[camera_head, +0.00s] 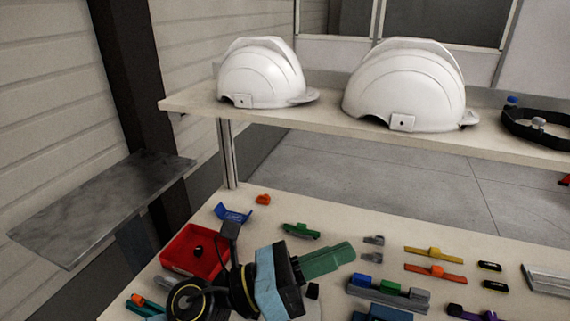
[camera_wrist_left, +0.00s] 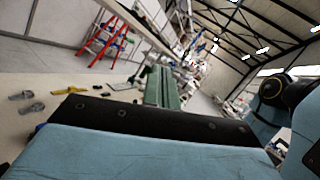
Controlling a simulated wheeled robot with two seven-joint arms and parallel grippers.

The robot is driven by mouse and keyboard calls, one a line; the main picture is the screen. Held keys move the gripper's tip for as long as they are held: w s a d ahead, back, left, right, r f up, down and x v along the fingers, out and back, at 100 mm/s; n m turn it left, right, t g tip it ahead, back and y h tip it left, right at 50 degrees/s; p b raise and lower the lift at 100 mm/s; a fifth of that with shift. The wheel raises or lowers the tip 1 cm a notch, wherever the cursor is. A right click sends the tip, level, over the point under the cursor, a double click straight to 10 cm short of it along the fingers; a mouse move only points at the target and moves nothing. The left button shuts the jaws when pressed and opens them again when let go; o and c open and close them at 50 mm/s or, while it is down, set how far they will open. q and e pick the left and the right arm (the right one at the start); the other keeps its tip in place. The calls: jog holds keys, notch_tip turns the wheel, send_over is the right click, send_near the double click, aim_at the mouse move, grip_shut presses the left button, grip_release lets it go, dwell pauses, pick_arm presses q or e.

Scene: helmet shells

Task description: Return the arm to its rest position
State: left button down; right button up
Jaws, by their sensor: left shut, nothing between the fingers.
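My left arm comes in at the bottom of the head view, over the lower worktop. Its gripper (camera_head: 352,248) has a light-blue body and green fingers that point right. The fingers are shut with nothing between them. They also show in the left wrist view (camera_wrist_left: 162,75), close together and empty, beyond the blue and black gripper body. My right gripper is in neither view. Part of the worktop under my left arm is hidden.
Two white helmet shells, a smaller one (camera_head: 262,75) and a larger one (camera_head: 405,88), sit on the upper shelf (camera_head: 330,124). A red tray (camera_head: 172,256) lies left of my arm. Small coloured parts, including a green one (camera_head: 300,231), surround the gripper. The floor behind is clear.

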pick_arm(q)
jog(key=w+a+f+n+t+y, duration=0.1)
jog(key=w+a+n+t+y, duration=0.3)
jog(key=a+n+t+y, duration=0.7)
jog(key=w+a+f+n+t+y, duration=0.1)
jog(key=w+a+n+t+y, duration=0.35)
jog(key=n, duration=1.25)
jog(key=s+a+f+n+g+y, duration=0.4)
jog(key=a+f+n+g+y, duration=0.2)
jog(key=a+f+n, duration=0.6)
jog(key=s+f+n+g, duration=0.3)
jog(key=s+f+g, duration=0.25)
jog(key=s, duration=0.35)
jog(key=s+f+n+g, duration=0.2)
jog(key=s+f+g, duration=0.4)
jog(key=s, duration=0.4)
jog(key=s+d+f+x, duration=0.1)
jog(key=s+x, duration=0.2)
jog(key=x, duration=0.9)
jog(key=s+x, duration=0.2)
jog(key=x, duration=1)
jog(key=s+a+f, duration=0.1)
jog(key=s+f, duration=0.7)
jog(key=s+a+f+g, duration=0.1)
jog(key=s+a+f, duration=0.1)
jog(key=s+f, duration=0.6)
jog(key=shift+s+a+f, duration=0.15)
jog(key=shift+s+a, duration=0.2)
jog(key=shift+s, duration=0.35)
